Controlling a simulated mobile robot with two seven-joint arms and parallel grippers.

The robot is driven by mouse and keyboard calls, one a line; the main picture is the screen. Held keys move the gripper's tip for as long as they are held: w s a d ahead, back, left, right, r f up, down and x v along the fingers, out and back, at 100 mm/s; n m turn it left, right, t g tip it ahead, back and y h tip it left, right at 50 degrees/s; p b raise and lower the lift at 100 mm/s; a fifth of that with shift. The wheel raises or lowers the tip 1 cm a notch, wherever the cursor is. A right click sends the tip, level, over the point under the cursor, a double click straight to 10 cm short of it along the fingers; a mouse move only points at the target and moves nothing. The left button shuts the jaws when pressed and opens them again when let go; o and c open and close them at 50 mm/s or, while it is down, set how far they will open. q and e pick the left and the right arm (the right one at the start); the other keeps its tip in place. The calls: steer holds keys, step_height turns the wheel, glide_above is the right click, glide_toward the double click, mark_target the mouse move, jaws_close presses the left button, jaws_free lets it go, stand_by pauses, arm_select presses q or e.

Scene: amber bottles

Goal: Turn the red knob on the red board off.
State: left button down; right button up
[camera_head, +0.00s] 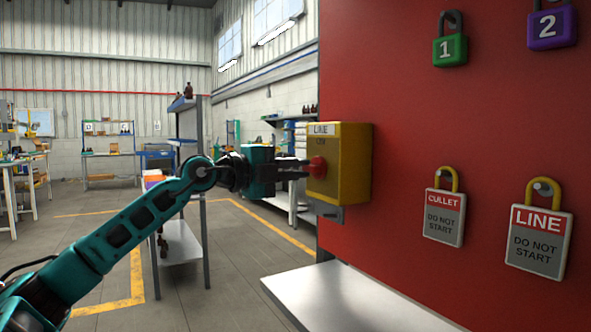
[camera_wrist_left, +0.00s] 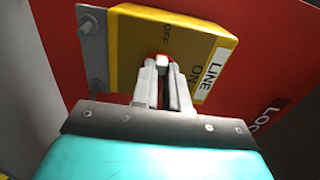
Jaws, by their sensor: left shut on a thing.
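The red knob (camera_head: 317,167) sits on the front of a yellow switch box (camera_head: 352,165) labelled LINE, fixed to the red board (camera_head: 410,110). My left gripper (camera_head: 305,168) reaches the knob from the left and is shut on it. In the left wrist view the fingers (camera_wrist_left: 166,80) close around the knob, and only a little of its red (camera_wrist_left: 158,58) shows between and behind the fingertips. ON and OFF are printed on the box face (camera_wrist_left: 190,50). The fingers hide the knob's pointing direction. My right gripper is not in view.
A green padlock (camera_head: 450,52) and a purple padlock (camera_head: 552,27) hang high on the board. CULLET (camera_head: 444,218) and LINE (camera_head: 538,240) tags hang lower right. A pale shelf (camera_head: 345,298) juts out below. A rack (camera_head: 206,190) stands behind my left arm.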

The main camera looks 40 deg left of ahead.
arm_select(q)
steer(key=c, duration=1.1)
jaws_free()
steer(key=shift+c, duration=0.2)
steer(key=b+v, duration=0.4)
steer(key=v, duration=0.9)
